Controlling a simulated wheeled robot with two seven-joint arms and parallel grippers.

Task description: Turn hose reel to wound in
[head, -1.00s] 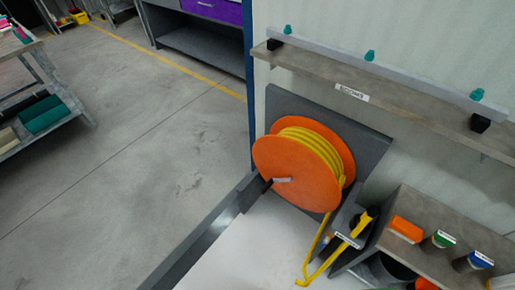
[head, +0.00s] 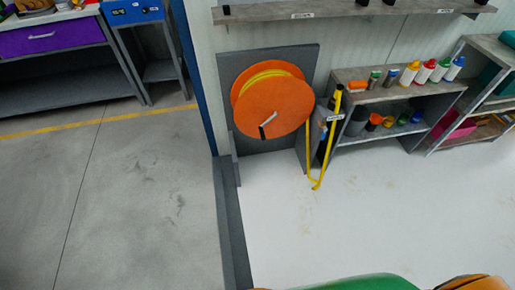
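The hose reel (head: 280,109) has orange discs and stands against a grey backing plate on the wall, left of the shelves. Neither of my grippers is in view.
A low shelf (head: 386,93) with bottles and cans stands right of the reel. A long wall shelf (head: 345,14) runs above. A grey kerb (head: 232,225) divides the floor. A green rounded object (head: 365,283) shows at the bottom edge. The white floor before the reel is clear.

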